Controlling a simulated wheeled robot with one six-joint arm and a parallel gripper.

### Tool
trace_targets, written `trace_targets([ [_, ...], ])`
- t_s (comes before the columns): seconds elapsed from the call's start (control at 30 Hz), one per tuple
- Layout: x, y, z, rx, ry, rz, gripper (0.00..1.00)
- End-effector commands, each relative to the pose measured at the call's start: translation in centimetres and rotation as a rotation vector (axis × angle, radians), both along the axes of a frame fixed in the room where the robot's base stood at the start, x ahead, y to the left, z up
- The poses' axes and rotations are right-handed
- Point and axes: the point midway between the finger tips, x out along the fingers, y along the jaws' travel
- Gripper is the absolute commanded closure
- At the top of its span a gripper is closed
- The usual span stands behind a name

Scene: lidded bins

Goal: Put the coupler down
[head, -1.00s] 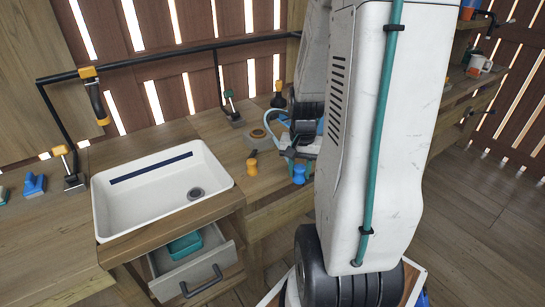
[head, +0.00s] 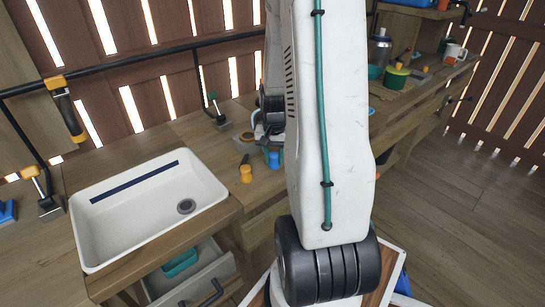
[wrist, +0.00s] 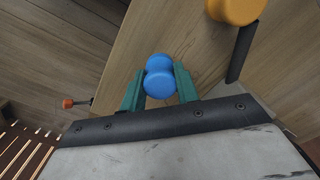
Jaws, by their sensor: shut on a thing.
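The coupler seems to be the blue, waisted spool-shaped piece (wrist: 159,78) in the wrist view. My gripper (wrist: 158,88) has its two teal fingers shut on it, one on each side. The wooden worktop lies behind the piece. I cannot tell whether the piece touches the worktop or hangs above it. In the head view the blue piece (head: 273,159) shows just left of my arm, and my arm hides most of the gripper there.
A similar orange piece (head: 246,172) stands on the worktop (head: 215,150) nearby; it also shows in the wrist view (wrist: 234,8). A white sink (head: 150,205) is to the left, above an open drawer (head: 208,268). A green pot (head: 396,77) stands farther right.

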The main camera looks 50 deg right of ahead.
Motion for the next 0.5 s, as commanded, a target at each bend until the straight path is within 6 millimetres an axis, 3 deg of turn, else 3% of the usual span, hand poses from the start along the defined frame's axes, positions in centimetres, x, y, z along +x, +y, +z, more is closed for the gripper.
trace_targets([
  [0.5, -0.15, -0.23, -1.01, -0.001, -0.001, -0.005, 1.00],
])
